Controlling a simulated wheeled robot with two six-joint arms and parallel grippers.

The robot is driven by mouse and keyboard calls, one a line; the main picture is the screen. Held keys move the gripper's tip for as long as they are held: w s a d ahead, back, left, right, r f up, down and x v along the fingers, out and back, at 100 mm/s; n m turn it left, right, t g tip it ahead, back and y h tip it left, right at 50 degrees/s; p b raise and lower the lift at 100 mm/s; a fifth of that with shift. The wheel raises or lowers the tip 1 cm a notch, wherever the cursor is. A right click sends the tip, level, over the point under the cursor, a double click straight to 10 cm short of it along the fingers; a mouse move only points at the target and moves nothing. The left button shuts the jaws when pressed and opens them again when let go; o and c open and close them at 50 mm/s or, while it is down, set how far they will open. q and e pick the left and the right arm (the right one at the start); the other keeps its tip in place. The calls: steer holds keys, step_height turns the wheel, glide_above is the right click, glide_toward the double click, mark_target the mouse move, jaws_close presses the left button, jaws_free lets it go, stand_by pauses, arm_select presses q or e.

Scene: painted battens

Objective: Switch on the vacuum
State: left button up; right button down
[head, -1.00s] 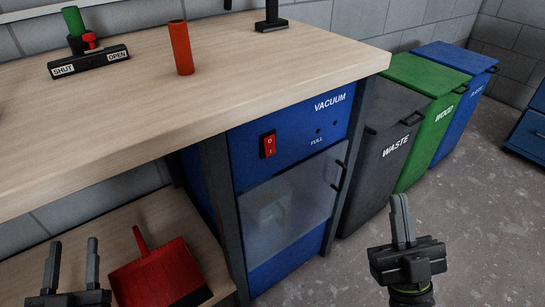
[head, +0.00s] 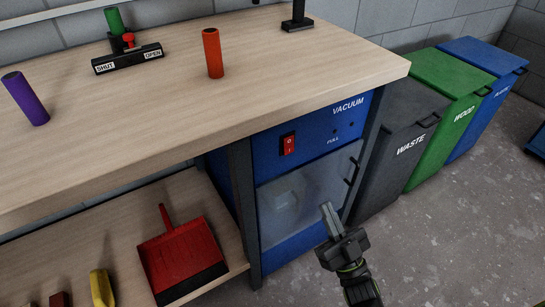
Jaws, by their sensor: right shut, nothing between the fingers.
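The blue vacuum (head: 325,120) stands under the bench, labelled VACUUM on its upper front panel. Its red rocker switch (head: 288,144) sits on the left part of that panel, with marks on its face; I cannot tell which way it is pressed. A translucent door with a dark handle is below the switch. My right gripper (head: 328,208) is shut and empty, in front of the vacuum's door, below and to the right of the switch, apart from it. My left gripper is out of view.
The wooden bench top (head: 160,100) overhangs the vacuum. Grey WASTE (head: 400,150), green WOOD (head: 450,110) and blue bins (head: 490,85) stand to the right. A red dustpan (head: 180,250) lies on the lower shelf.

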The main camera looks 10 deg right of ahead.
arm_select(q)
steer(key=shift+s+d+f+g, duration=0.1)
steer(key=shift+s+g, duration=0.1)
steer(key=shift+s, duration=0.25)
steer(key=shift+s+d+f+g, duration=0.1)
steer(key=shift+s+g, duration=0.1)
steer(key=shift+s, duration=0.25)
arm_select(e)
steer(key=shift+w+a+f, duration=0.1)
steer(key=shift+a+f, duration=0.15)
steer(key=shift+a, duration=0.05)
glide_toward(289, 147)
step_height(289, 147, up, 4)
steer(key=w, duration=0.2)
steer(key=w+a, duration=0.1)
steer(key=w, duration=0.1)
steer(key=shift+a+f, duration=0.15)
steer(key=shift+f, duration=0.05)
steer(key=shift+w, duration=0.15)
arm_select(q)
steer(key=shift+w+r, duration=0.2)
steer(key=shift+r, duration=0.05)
arm_select(e)
steer(key=shift+a, duration=0.1)
